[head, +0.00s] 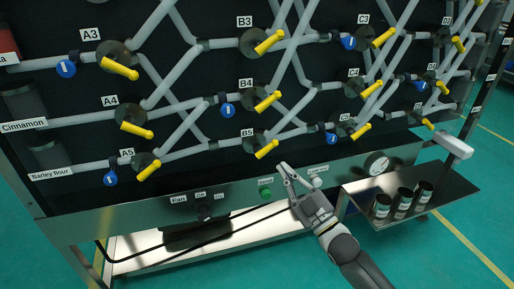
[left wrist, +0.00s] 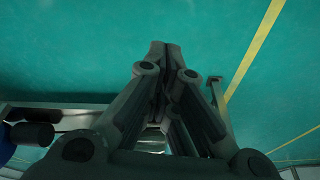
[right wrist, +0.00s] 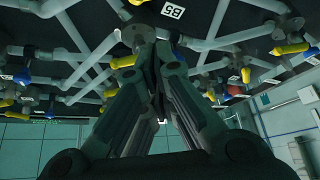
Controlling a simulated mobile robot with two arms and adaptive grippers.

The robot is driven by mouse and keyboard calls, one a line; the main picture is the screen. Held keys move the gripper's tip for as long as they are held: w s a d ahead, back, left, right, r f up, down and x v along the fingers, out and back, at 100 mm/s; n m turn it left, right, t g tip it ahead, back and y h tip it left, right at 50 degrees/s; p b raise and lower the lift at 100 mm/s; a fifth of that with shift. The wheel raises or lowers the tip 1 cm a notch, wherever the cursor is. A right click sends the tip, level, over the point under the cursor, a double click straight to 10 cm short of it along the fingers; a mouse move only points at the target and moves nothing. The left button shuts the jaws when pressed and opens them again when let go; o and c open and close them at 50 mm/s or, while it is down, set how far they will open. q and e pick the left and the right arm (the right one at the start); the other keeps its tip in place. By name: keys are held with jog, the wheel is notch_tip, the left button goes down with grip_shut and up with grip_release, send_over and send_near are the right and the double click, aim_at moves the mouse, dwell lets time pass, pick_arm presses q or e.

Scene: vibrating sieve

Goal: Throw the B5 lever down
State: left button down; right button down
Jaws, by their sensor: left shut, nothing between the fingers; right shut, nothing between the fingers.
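The B5 lever (head: 266,149) is a yellow handle on a dark round valve, below and right of the B5 label (head: 247,133) on the pipe panel. Its handle slants up to the right in the head view. My right gripper (head: 284,168) is shut and empty, its tips just below and right of the lever, with a visible gap. In the right wrist view the shut fingers (right wrist: 158,48) point toward the panel, close to the B5 label (right wrist: 172,11). My left gripper (left wrist: 165,50) is shut and empty over green floor, outside the head view.
Neighbouring yellow levers, such as A5 (head: 148,172) and B4 (head: 267,102), surround B5. Below are a green button (head: 265,193) and a gauge (head: 377,164). A shelf (head: 445,190) with dark jars sticks out at lower right.

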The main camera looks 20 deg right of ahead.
aim_at(271, 147)
pick_arm(q)
jog(key=shift+w+r, duration=0.2)
jog(key=shift+r, duration=0.05)
pick_arm(e)
jog(key=shift+a+r, duration=0.25)
jog(key=shift+r, duration=0.45)
